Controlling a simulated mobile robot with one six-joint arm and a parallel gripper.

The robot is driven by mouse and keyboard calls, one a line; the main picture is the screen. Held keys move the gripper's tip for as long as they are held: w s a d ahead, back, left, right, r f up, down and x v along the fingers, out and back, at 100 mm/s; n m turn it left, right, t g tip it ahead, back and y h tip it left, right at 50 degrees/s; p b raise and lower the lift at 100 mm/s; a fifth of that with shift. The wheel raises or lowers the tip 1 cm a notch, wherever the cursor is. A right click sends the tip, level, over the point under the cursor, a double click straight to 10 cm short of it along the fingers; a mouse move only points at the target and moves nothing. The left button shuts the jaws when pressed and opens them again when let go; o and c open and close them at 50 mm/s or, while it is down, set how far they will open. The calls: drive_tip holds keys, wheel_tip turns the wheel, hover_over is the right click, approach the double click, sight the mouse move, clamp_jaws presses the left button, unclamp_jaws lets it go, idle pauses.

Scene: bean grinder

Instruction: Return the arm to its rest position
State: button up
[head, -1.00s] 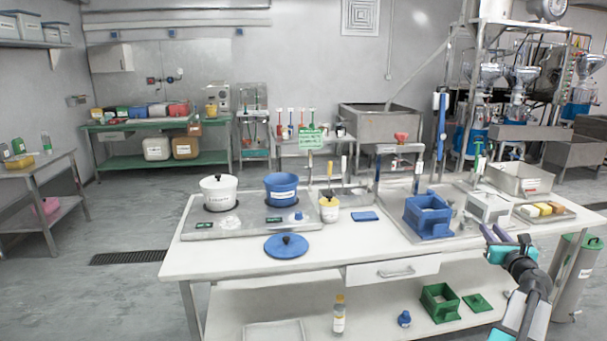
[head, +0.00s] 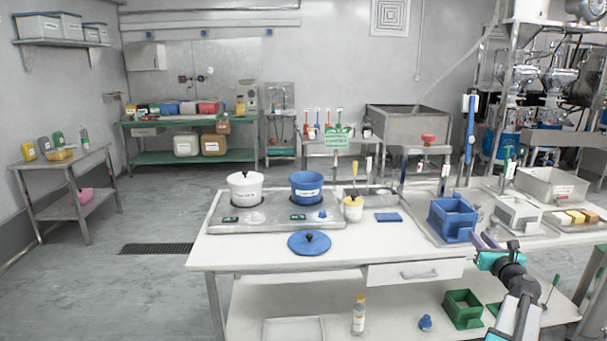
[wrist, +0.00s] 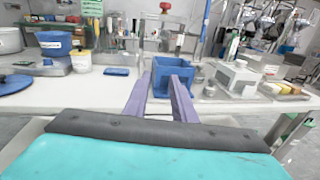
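My gripper (head: 484,243) is at the right of the head view, in front of the table's front edge and at about the height of its top. In the wrist view its two purple fingers (wrist: 160,88) point toward the blue box-shaped container (wrist: 189,76), with a gap between them and nothing held. The fingers look apart from the container, which stands on the table beyond them. The container also shows in the head view (head: 453,219). My arm reaches in from the lower right.
A white table (head: 262,258) spans the front. On it are a white pot (head: 245,188), a blue pot (head: 307,188), a blue lid (head: 309,243) and a white machine (head: 517,214). A green box (head: 463,309) and a bottle (head: 358,314) stand on the lower shelf. Open floor lies to the left.

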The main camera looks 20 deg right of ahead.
drive_tip(key=w+a+f+y, duration=0.2)
drive_tip(key=w+a+f, duration=0.45)
drive_tip(key=a, duration=0.25)
drive_tip(key=w+a+f+y, duration=0.2)
drive_tip(key=w+a+f, duration=0.45)
drive_tip(key=a, duration=0.35)
drive_tip(key=w+a+f+y, duration=0.2)
drive_tip(key=w+a+f, duration=0.3)
drive_tip(key=w+a, duration=0.35)
drive_tip(key=a+f+m+g, duration=0.2)
drive_tip(key=a+f+m, duration=0.4)
drive_tip(key=a+f, duration=1.25)
drive_tip(key=s+a+f+m+g, duration=0.8)
drive_tip(key=s+a+f+m, duration=0.2)
drive_tip(key=s+a+f, duration=0.75)
drive_tip(key=s+a+f+m+g, duration=0.1)
drive_tip(key=s+a+m+g, duration=0.1)
drive_tip(key=s, duration=0.7)
drive_tip(key=s+a+f+m+g+y, duration=0.1)
drive_tip(key=s+m+g, duration=0.4)
drive_tip(key=s+m, duration=0.2)
drive_tip(key=s+a+f+m+g+y, duration=0.1)
drive_tip(key=s+m+g, duration=0.3)
drive_tip(key=s, duration=0.7)
drive_tip(key=shift+s+a+f+m, duration=0.15)
drive_tip(key=shift+s+a+m, duration=0.15)
drive_tip(key=shift+a+m, duration=0.45)
